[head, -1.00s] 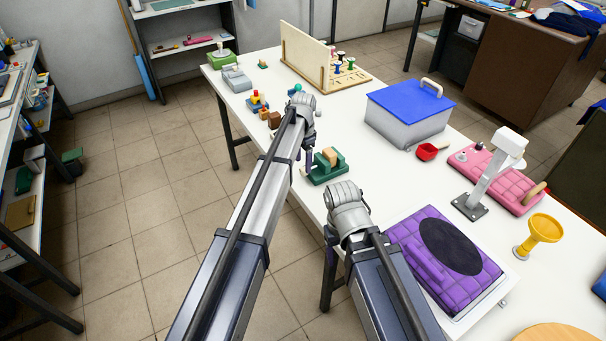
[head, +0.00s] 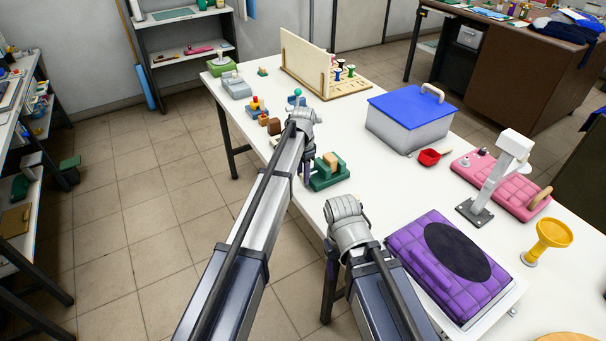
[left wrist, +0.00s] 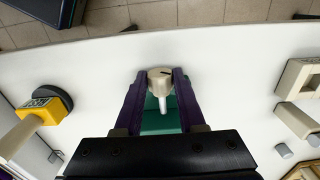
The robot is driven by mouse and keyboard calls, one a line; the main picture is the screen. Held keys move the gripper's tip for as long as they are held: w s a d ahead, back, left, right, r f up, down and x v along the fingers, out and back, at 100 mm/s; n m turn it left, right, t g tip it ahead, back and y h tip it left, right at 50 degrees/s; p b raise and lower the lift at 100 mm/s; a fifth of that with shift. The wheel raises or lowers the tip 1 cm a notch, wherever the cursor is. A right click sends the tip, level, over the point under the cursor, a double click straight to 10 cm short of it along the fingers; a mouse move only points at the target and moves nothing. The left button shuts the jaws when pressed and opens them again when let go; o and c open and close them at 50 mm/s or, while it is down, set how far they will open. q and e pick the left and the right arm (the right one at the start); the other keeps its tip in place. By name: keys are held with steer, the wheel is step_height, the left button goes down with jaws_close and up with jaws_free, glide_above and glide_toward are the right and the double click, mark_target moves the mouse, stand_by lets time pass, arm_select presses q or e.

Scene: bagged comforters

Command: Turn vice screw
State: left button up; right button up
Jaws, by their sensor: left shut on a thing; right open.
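The small green vice (head: 330,178) stands at the table's near left edge, with a tan wooden block (head: 331,160) in it. My left gripper (head: 304,178) reaches down at the vice's near left end. In the left wrist view, its purple fingers (left wrist: 160,84) are shut on the pale vice screw knob (left wrist: 160,77), one on each side. A light grey pin sticks out from the knob over the green vice body (left wrist: 158,118). My right gripper (head: 347,220) is near the table's front edge, away from the vice; its fingers are mostly hidden behind its wrist.
A grey box with a blue lid (head: 410,118) and a red scoop (head: 429,157) are right of the vice. A purple quilted pad (head: 445,265) lies near my right arm. Small toys (head: 258,108) stand beyond the vice. The table between vice and box is clear.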

arm_select(q)
jaws_close()
steer(key=shift+s+d+f+t+y, duration=0.1)
steer(key=shift+s+t+y, duration=0.2)
steer(key=shift+s+t, duration=0.15)
steer(key=shift+f+t+y+b, duration=0.15)
steer(key=shift+t+y+b, duration=0.25)
steer(key=shift+t+b, duration=0.15)
steer(key=shift+d+f+t+y+b, duration=0.1)
steer(key=shift+d+t+y+b, duration=0.05)
steer(key=shift+t+y+b, duration=0.55)
steer(key=shift+r+t+b, duration=0.2)
steer(key=shift+t+b, duration=0.1)
steer(key=shift+t, duration=0.2)
steer(key=shift+w, duration=0.1)
steer(key=o, duration=0.7)
jaws_free()
